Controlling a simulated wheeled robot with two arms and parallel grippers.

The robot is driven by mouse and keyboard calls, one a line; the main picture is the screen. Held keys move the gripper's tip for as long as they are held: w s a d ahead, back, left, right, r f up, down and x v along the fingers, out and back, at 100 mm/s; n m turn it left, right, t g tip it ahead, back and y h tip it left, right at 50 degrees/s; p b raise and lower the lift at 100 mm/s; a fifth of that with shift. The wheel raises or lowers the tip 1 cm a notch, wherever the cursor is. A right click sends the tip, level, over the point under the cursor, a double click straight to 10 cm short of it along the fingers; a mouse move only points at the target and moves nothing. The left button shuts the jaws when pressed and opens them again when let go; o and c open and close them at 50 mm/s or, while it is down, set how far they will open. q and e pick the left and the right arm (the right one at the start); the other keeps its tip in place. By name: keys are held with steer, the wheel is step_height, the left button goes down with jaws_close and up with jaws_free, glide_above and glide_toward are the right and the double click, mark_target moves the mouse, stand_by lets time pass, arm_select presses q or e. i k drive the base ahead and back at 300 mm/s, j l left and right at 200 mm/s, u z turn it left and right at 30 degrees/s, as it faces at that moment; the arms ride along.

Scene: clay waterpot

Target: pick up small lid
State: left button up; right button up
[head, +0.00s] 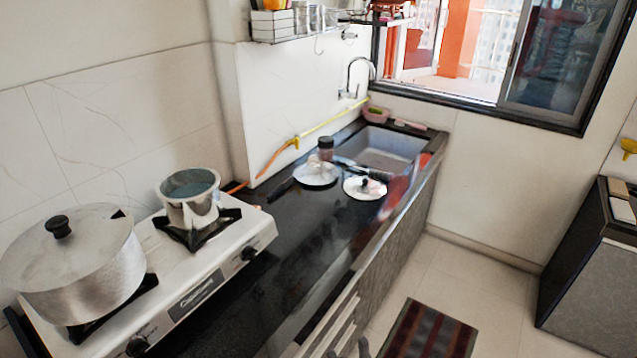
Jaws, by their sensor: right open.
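My right gripper (348,350) barely shows at the bottom edge, as grey tips. It is open, low in front of the counter and well apart from both lids. Most of it is cut off by the frame. My left gripper is not in view.
A white stove (215,262) holds a large lidded pot (85,275) and a small open pot (192,208). A sink (385,152) lies behind the lids. The black counter (290,255) in front of them is clear. A striped mat (430,330) lies on the floor.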

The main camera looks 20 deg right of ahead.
mark_target(361, 187)
steer(key=i+l+u, duration=0.3)
steer(key=l, duration=0.2)
steer(key=l+u, duration=0.3)
steer(key=l, duration=0.25)
steer(key=i+l+u, duration=0.1)
steer(key=l+u, duration=0.25)
steer(key=l, duration=0.2)
steer(key=l+u, duration=0.15)
steer(key=l, duration=3)
steer(key=i, duration=0.1)
